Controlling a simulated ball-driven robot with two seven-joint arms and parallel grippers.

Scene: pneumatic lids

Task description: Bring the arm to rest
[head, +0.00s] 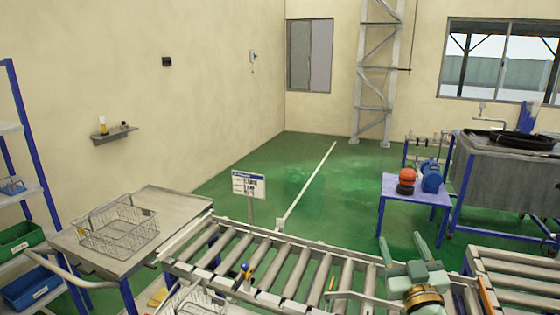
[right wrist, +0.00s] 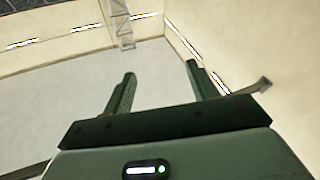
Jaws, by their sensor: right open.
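My right gripper (head: 430,248) is at the lower right of the head view, over the right part of the roller conveyor (head: 270,262). Its two green fingers stand apart and point up and away, with nothing between them. In the right wrist view the fingers (right wrist: 158,85) are also spread and empty, with wall and ceiling behind them. My left gripper is in neither view.
A wire basket (head: 118,230) sits on a metal cart (head: 185,203) at left. A sign (head: 248,185) stands behind the conveyor. A blue table (head: 415,190) with a red-and-black object (head: 406,180) stands behind the gripper. Green floor (head: 290,160) beyond is open.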

